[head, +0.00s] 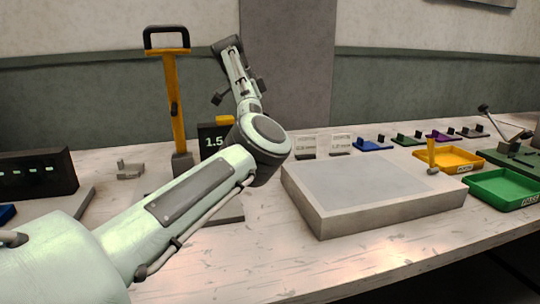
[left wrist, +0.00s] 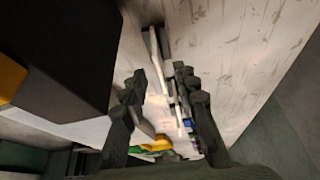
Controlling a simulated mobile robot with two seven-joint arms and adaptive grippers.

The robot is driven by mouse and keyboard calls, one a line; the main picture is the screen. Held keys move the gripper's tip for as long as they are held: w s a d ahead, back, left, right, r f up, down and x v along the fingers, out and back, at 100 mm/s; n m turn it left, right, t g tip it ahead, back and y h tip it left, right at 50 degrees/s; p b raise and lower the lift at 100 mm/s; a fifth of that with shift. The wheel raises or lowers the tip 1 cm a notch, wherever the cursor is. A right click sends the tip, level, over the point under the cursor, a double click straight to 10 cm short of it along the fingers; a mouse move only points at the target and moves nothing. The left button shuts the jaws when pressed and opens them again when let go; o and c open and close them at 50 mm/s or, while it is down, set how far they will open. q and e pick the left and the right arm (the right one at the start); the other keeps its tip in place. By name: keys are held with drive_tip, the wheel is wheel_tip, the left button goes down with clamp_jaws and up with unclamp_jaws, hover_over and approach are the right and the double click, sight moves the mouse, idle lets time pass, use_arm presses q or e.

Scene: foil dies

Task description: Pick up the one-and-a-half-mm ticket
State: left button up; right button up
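Two pale upright tickets on dark bases, a left one (head: 305,145) and a right one (head: 341,143), stand behind the grey block in the head view. Their small print is too faint to read surely. A black display (head: 212,142) left of them shows 1.5. My left arm's elbow covers the spot between display and tickets; a ticket there would be hidden. My left gripper (left wrist: 160,73) is open in the left wrist view, with nothing clearly held. A thin pale upright plate (left wrist: 155,46) shows beyond its fingertips; I cannot tell which ticket it is. My right gripper is out of view.
A large grey block (head: 325,208) fills the middle of the table. A yellow-posted stand (head: 175,105) rises at the left. A yellow tray (head: 447,166) and a green tray (head: 500,200) lie at the right. The front table strip is clear.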

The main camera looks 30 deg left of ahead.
use_arm(q)
drive_tip(key=shift+x, duration=0.9)
drive_tip(key=shift+c, duration=0.2)
clamp_jaws()
drive_tip(key=shift+r, duration=0.15)
wheel_tip(320, 180, up, 18)
